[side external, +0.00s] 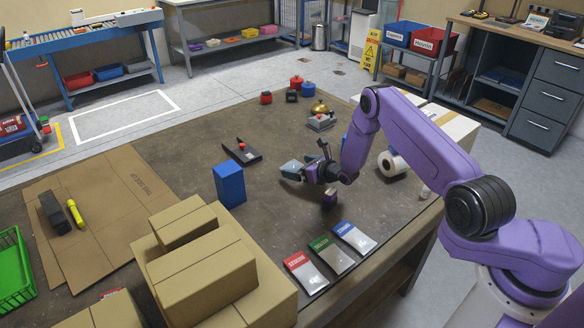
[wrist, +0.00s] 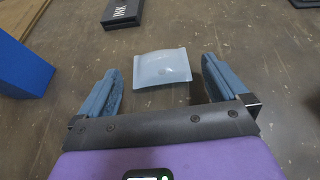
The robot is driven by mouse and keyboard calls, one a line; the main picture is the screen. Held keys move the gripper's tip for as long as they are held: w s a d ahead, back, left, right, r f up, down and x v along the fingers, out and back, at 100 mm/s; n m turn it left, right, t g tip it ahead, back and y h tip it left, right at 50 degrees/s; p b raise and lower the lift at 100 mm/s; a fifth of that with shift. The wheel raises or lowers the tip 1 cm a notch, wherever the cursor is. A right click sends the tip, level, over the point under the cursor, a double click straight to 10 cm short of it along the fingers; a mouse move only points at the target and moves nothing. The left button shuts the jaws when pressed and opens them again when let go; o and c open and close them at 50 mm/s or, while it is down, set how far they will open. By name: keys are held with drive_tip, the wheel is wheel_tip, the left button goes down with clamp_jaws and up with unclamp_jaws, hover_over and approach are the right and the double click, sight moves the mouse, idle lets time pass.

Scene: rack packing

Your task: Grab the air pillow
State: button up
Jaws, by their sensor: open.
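The air pillow (wrist: 162,68) is a small pale blue, translucent packet lying on the brown table. In the wrist view it lies just ahead of my gripper (wrist: 155,82), roughly centred between the two blue-grey fingers. The fingers are wide apart with nothing between them touching. In the side view my gripper (side external: 298,172) is low over the table, and the pale pillow (side external: 292,167) shows beside its fingers, partly hidden by them. I cannot tell the exact height of the fingertips above the table.
A blue box (side external: 229,185) stands left of my gripper; it also shows in the wrist view (wrist: 20,65). A black ink pad (side external: 242,151) lies behind it. Cardboard boxes (side external: 200,262) fill the front. Three labelled pouches (side external: 331,254) lie at the front right. A white roll (side external: 392,163) is to the right.

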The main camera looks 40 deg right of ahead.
drive_tip(key=shift+x, duration=1.25)
drive_tip(key=c, duration=0.9)
drive_tip(key=shift+r, duration=0.1)
drive_tip(key=shift+c, duration=0.2)
